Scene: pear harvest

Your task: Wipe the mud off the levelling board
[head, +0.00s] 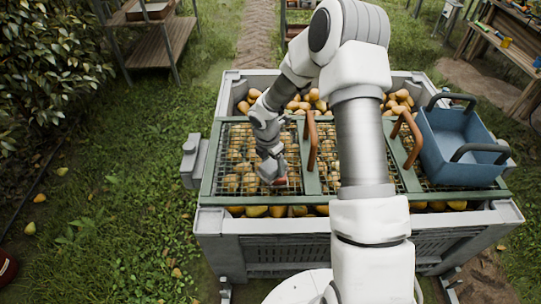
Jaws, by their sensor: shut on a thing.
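A green frame with wire mesh panels (209,165) lies across the top of a grey bin (290,225) of yellow pears. It has two brown curved handles (311,140) and may be the levelling board; I cannot tell for sure. My gripper (272,176) points down over its left mesh panel and is shut on a small reddish thing (281,181), mostly hidden by the fingers. Whether that thing touches the mesh is too small to tell. I cannot make out mud on the frame. My arm hides part of its middle.
A blue tote (465,160) with dark handles stands on the frame's right end. A grey box (190,160) is at the bin's left side. A wooden shelf (160,45) stands back left, a workbench (505,50) back right. Grass at left is open, with a few fallen pears.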

